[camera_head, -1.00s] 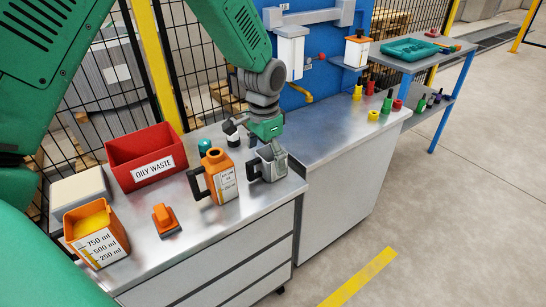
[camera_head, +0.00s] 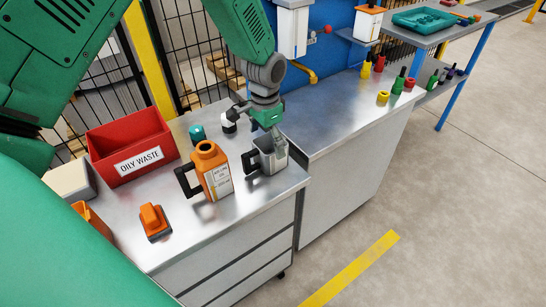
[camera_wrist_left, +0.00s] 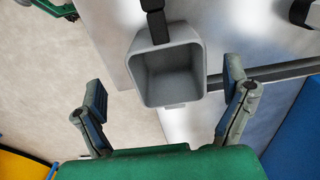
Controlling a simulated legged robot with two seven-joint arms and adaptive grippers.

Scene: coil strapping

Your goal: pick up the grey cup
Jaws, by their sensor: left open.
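The grey cup (camera_head: 271,158) stands upright near the right end of the metal worktop, its dark handle pointing left. My left gripper (camera_head: 272,131) is just above the cup, pointing down, and partly covers its rim. In the left wrist view, the cup (camera_wrist_left: 168,78) shows its open, empty inside and its handle at the top. The open fingers of my left gripper (camera_wrist_left: 165,88) lie to either side of the cup, with a gap on each side. My right gripper does not show clearly in any view.
An orange jug (camera_head: 211,171) stands close left of the cup. A red OILY WASTE bin (camera_head: 131,146), an orange-handled tool (camera_head: 154,221), a teal cap (camera_head: 197,133) and a white-and-black item (camera_head: 229,121) share the worktop. The neighbouring worktop (camera_head: 330,114) is mostly clear.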

